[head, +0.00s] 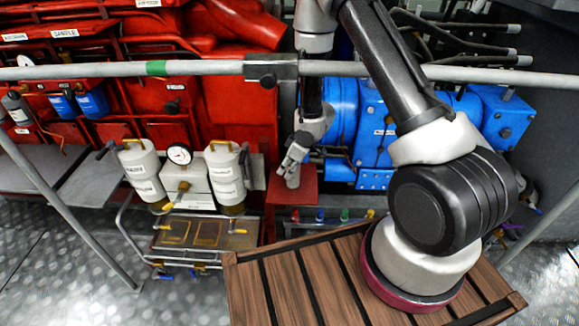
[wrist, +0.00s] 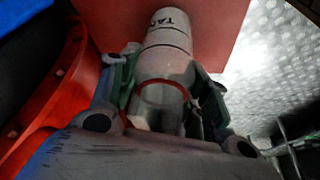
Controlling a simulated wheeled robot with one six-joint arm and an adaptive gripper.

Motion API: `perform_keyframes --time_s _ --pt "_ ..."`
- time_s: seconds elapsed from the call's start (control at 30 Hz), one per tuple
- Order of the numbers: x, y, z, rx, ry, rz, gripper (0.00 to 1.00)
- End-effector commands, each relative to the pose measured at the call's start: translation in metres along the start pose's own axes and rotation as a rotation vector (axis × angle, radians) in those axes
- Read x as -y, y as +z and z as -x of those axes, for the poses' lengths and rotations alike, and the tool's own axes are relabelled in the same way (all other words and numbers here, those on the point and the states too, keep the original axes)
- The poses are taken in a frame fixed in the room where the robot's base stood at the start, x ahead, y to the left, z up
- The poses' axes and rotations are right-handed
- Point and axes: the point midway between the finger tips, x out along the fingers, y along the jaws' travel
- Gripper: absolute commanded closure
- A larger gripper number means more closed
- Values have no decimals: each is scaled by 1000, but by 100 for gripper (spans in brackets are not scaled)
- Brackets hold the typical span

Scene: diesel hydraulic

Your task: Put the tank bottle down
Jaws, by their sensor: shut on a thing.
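My gripper (head: 297,160) is shut on the tank bottle, in front of the blue machine. The bottle (wrist: 168,50) is a pale cylinder with dark lettering, partly readable as "TAN", and a red ring. It lies between my two fingers (wrist: 165,85) in the wrist view. In the head view only a short grey piece of the bottle (head: 293,178) shows under my gripper. It is roughly upright over the red block (head: 290,193), which also shows behind it in the wrist view (wrist: 215,25). I cannot tell whether bottle and block touch.
Two white canisters (head: 140,172) and a pressure gauge (head: 179,154) stand left of my gripper. A grey rail (head: 200,68) crosses in front of the red engine (head: 232,110). The blue machine (head: 372,130) is behind and right. A slatted wooden surface (head: 285,285) lies in front.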

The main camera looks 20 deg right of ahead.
Motion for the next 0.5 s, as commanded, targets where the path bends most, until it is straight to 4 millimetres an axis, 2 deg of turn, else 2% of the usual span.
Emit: perform_keyframes --time_s 0.07,0.1,0.2,0.5 --pt "0 1 -2 0 0 -1 79" --pt "0 1 -2 0 0 -1 46" --pt "0 1 -2 0 0 -1 32" --pt "0 0 -1 0 0 0 32"
